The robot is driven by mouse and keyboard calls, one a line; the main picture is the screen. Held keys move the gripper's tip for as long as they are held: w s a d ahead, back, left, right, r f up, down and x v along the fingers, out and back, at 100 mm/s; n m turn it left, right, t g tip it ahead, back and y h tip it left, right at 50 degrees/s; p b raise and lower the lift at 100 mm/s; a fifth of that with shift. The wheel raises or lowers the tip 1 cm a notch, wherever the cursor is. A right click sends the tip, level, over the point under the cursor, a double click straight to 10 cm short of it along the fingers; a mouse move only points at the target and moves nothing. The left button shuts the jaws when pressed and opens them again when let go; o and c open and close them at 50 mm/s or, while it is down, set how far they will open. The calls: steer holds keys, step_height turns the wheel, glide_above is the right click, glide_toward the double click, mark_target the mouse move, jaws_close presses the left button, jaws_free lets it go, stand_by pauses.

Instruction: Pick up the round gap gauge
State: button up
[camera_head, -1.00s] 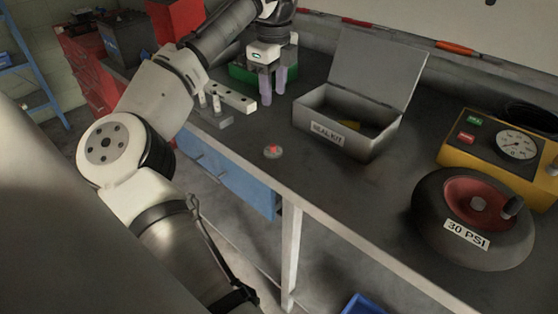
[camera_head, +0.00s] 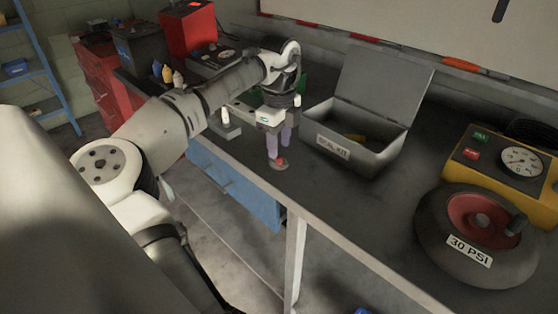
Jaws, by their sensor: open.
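The round gap gauge looks to be the small grey disc with a red centre (camera_head: 279,164), lying flat on the dark bench top near its front edge. My gripper (camera_head: 279,151) points down right over it, with its two pale purple fingers apart. The fingertips overlap the disc's far side in the picture. I cannot tell whether they touch it. Nothing shows between the fingers.
An open grey box labelled SEAL KIT (camera_head: 345,149) stands just right of my gripper. A wheel marked 30 PSI (camera_head: 436,237) and a yellow gauge unit (camera_head: 476,148) are at the right. A small block (camera_head: 226,131) sits left. The bench between box and wheel is clear.

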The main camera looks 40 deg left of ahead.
mark_target(279, 157)
steer(key=shift+f, duration=1.75)
jaws_close()
steer(key=shift+r, duration=0.1)
